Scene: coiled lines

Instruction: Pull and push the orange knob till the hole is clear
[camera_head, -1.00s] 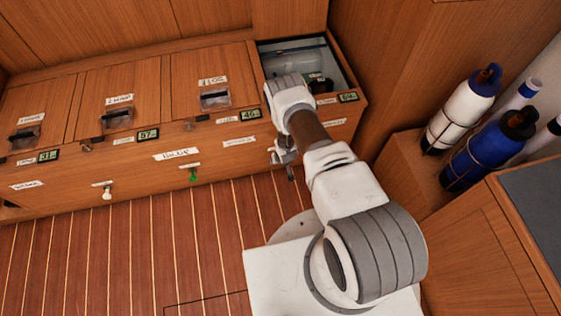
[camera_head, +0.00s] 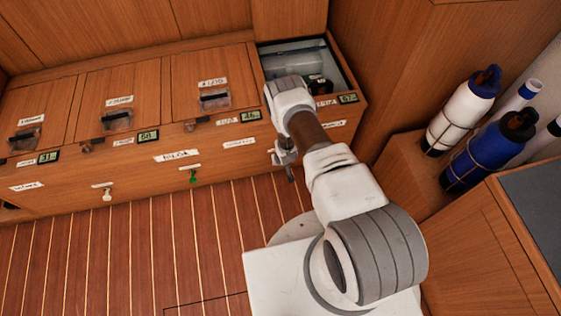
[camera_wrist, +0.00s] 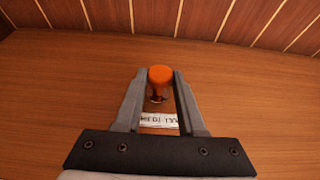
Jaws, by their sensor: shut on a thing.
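The orange knob (camera_wrist: 160,77) sits on the wooden front panel, between the fingertips of my gripper (camera_wrist: 160,84) in the wrist view. My gripper is shut on it. A short stem shows below the knob's round head. A white label (camera_wrist: 159,121) lies on the panel between the fingers; its text is not readable. In the head view my gripper (camera_head: 285,158) is at the front panel of the bench, below the open compartment at the right end. My arm hides the knob there. I cannot make out the hole.
The open compartment (camera_head: 300,62) holds a clear cylinder and a dark part. A green knob (camera_head: 193,176) and a white knob (camera_head: 107,195) stand on the front panel to the left. White and blue bottles (camera_head: 478,150) stand at the right. The striped floor is clear.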

